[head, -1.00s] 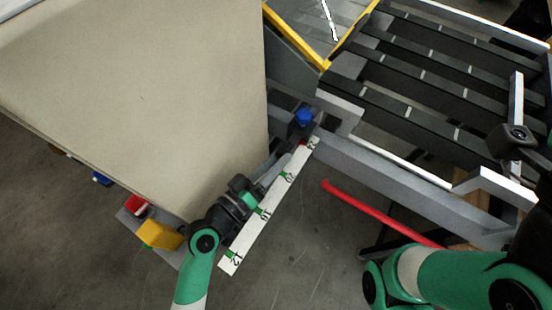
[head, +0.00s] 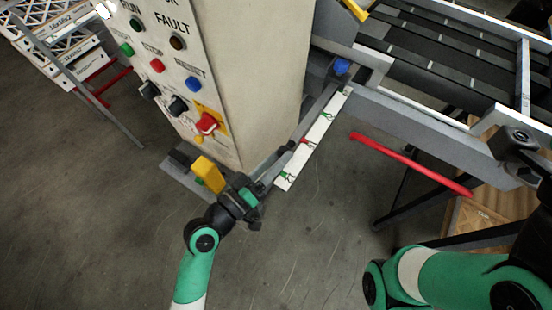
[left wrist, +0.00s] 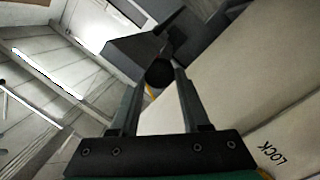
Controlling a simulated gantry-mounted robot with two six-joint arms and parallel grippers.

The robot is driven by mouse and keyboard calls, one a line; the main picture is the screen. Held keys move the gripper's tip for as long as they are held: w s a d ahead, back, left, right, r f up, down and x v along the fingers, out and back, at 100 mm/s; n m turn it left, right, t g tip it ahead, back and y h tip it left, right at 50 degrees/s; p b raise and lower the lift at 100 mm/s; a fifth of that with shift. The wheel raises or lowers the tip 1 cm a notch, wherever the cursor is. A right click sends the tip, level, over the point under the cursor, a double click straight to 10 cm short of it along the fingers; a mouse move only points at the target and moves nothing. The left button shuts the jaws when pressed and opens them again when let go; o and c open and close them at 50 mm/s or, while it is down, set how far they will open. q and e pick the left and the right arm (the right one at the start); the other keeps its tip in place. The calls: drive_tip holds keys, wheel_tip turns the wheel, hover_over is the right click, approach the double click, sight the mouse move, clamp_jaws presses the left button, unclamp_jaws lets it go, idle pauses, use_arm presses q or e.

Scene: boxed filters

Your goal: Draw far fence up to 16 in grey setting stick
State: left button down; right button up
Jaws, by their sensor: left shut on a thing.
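The setting stick's white scale (head: 312,140) runs diagonally with several green marks; its numerals are too small to read surely. A red mark (head: 305,142) is at the second label from the near end. A grey rail (head: 322,100) runs along the scale to a blue knob (head: 341,67). My left gripper (head: 266,183) is at the scale's near end, beside the cabinet's bottom corner, shut on a dark part, perhaps a handle. In the left wrist view, a round black knob (left wrist: 159,73) lies between its fingers. My right gripper, at the right edge, is mostly indistinct.
A beige cabinet (head: 262,80) with buttons on its panel stands left of the scale. A yellow block (head: 208,173) is close to my left wrist. A red bar (head: 410,162) and a slatted conveyor (head: 450,50) are to the right. Floor below the scale is open.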

use_arm(q)
drive_tip(key=shift+w, duration=0.1)
drive_tip(key=shift+c, duration=1.9)
unclamp_jaws()
drive_tip(key=p+v, duration=0.1)
drive_tip(key=v, duration=1)
drive_tip(key=shift+s, duration=0.25)
drive_tip(key=shift+r, duration=0.1)
